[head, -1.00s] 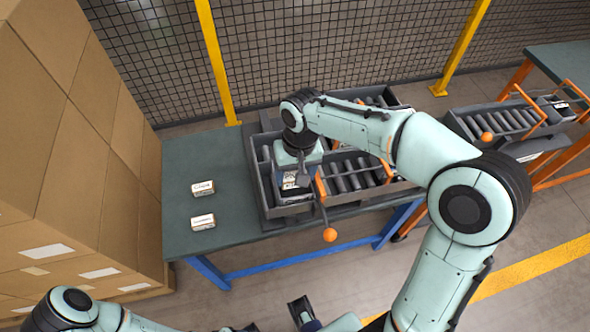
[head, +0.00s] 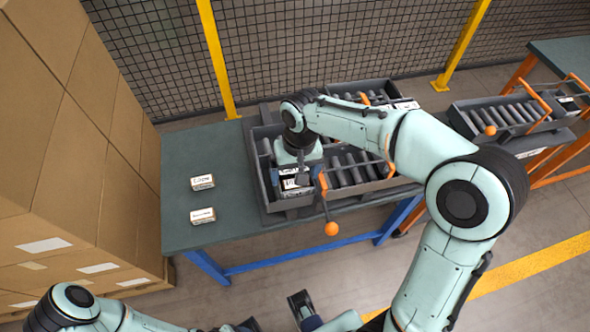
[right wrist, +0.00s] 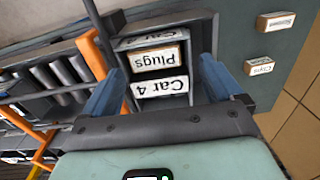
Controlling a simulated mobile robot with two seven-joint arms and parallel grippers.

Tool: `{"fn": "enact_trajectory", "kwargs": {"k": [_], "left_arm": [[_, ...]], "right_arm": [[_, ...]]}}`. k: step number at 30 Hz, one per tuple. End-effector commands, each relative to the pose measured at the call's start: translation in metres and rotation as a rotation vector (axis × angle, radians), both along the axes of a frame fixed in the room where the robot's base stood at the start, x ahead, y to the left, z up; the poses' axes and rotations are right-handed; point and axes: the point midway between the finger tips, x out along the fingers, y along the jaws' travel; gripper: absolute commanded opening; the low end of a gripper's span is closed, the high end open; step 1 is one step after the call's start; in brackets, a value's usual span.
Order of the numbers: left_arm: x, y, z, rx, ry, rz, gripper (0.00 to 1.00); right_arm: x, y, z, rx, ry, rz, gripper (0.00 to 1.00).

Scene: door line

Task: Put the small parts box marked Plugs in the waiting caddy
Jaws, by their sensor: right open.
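The small parts box marked Plugs (right wrist: 158,58) sits in the end compartment of the grey caddy (head: 262,190), behind the caddy's Car 4 label (right wrist: 161,87). My right gripper (head: 295,179) is open above this compartment. In the right wrist view its blue fingers stand apart on either side of the box and the compartment end. I see no grip on the box. In the head view the wrist partly hides the box. My left arm shows at the bottom left; dark finger-like parts (head: 300,305) at the bottom edge may be its gripper, cut off.
Two small labelled boxes, an upper one (head: 202,182) and a lower one (head: 202,216), lie on the dark green table (head: 215,155). Another caddy (head: 460,120) stands right. Cartons are stacked left.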

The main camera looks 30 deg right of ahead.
Motion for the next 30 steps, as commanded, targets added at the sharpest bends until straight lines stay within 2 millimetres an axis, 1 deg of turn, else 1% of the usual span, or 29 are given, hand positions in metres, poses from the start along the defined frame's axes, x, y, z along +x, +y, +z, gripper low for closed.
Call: {"fn": "enact_trajectory", "kwargs": {"k": [2,5,8,15,18,21,24,30], "left_arm": [[0.000,0.000,0.000,0.000,0.000,0.000,0.66],[0.001,0.000,0.002,0.000,-0.001,0.000,0.66],[0.001,0.000,0.005,0.000,-0.002,0.000,0.66],[0.004,0.000,0.016,0.000,-0.006,0.000,0.66],[0.006,0.000,0.020,0.000,-0.007,0.000,0.66],[0.007,0.000,0.023,-0.001,-0.008,0.000,0.66],[0.007,0.000,0.025,0.000,-0.009,0.000,0.66],[0.010,0.000,0.031,-0.001,-0.011,0.000,0.66]], "right_arm": [[0.000,-0.004,0.002,-0.006,0.002,-0.006,0.99],[0.000,-0.005,0.011,-0.006,-0.001,-0.006,0.99],[0.000,-0.006,0.029,-0.006,-0.004,-0.006,0.99],[0.000,-0.006,0.084,-0.002,-0.005,-0.003,0.99],[0.000,-0.007,0.104,-0.002,-0.004,-0.002,0.99],[-0.001,-0.007,0.119,-0.001,-0.002,-0.001,0.99],[-0.001,-0.008,0.128,-0.001,-0.002,0.000,0.99],[-0.002,-0.008,0.141,-0.001,-0.001,0.001,0.99]]}}
